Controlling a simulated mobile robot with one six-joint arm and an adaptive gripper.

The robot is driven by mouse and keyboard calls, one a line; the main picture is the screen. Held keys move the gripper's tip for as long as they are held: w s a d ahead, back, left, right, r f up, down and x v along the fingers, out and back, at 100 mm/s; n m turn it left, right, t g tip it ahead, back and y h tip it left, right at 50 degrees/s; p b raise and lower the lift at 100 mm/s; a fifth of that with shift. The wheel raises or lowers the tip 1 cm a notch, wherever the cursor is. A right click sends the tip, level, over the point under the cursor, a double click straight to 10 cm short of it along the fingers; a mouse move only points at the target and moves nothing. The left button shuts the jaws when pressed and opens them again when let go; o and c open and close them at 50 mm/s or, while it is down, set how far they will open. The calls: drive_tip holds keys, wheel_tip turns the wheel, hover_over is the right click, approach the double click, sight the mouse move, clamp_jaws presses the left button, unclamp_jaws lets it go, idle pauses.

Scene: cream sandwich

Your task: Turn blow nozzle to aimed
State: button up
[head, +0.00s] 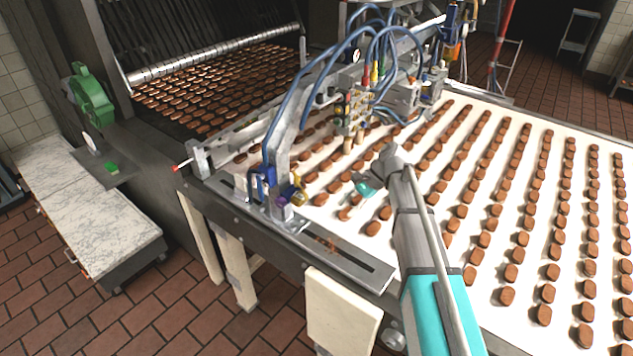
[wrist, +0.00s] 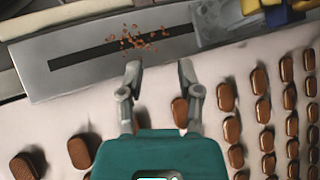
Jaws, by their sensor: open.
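My gripper (wrist: 160,72) is open and empty in the wrist view, its two fingers apart over the white belt, pointing toward the slotted metal plate (wrist: 80,67). In the head view my gripper (head: 364,187) is small, above the belt's near edge, right of a fitting cluster. That cluster has a blue bracket (head: 262,184), a purple knob (head: 283,203) and a yellow-orange part (head: 299,193). I cannot tell which part is the blow nozzle or where it points. Yellow and blue parts (wrist: 272,12) show cut off at the wrist view's top right.
Brown crumbs (wrist: 136,38) lie on the plate by its slot. Rows of brown biscuits (head: 515,253) cover the white belt. Blue hoses and a valve block (head: 355,110) stand above the belt. A marble-topped table (head: 85,215) stands at the left.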

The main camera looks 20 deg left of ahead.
drive_tip(key=s+d+f+n+t+h, duration=0.1)
drive_tip(key=s+d, duration=0.3)
drive_tip(key=d, duration=0.5)
drive_tip(key=s+d+f+n+t+h, duration=0.2)
drive_tip(key=s+d, duration=0.3)
drive_tip(key=d, duration=0.4)
drive_tip(key=s+d+f+n+t+h, duration=0.2)
drive_tip(key=s+d+n+h, duration=0.1)
drive_tip(key=d, duration=0.6)
drive_tip(key=shift+s+h, duration=0.6)
drive_tip(key=shift+s, duration=0.3)
drive_tip(key=shift+a, duration=0.1)
